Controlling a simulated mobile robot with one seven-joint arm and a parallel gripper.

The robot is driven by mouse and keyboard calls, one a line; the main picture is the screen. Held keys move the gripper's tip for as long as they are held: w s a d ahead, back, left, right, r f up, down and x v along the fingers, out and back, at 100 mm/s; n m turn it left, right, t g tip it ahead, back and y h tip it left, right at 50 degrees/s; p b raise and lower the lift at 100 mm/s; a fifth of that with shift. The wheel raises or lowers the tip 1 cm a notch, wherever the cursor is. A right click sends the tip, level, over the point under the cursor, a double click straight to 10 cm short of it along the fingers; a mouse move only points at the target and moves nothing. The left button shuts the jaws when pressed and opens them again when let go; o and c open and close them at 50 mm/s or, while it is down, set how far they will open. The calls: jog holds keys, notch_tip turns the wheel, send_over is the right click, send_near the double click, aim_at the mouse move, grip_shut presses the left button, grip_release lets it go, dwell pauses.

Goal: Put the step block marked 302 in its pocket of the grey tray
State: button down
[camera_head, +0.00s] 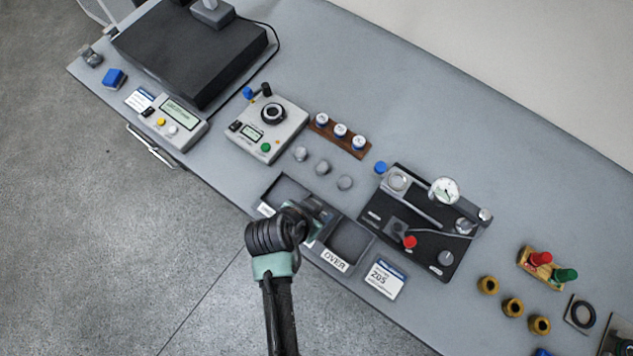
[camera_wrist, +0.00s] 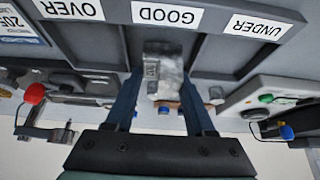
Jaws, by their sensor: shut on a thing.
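A grey metal block (camera_wrist: 164,72) sits between the two dark blue fingers of my gripper (camera_wrist: 162,84) in the wrist view, and the fingers are shut on it. It has a small mark on one side, too small to read. The block is over the middle pocket of the dark grey tray (camera_wrist: 222,44), behind the GOOD label. I cannot tell whether it touches the pocket floor. In the head view my gripper (camera_head: 316,211) is over the middle of the tray (camera_head: 368,243), and my arm hides most of that pocket. The OVER and UNDER pockets look empty.
A black fixture with a dial gauge (camera_head: 444,190) and red knob stands right of the tray. Several grey cylinders (camera_head: 322,167) stand behind it, near a wooden rack (camera_head: 341,136). A grey control box (camera_head: 267,128) is at left. A 205 card (camera_head: 384,279) lies at the front edge.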

jog(key=shift+f+b, duration=0.35)
jog(key=shift+f, duration=0.2)
dwell(0.4)
grip_release()
dwell(0.3)
notch_tip(320, 180, up, 7)
jog(key=p, duration=0.6)
jog(key=shift+p, duration=0.4)
dwell(0.4)
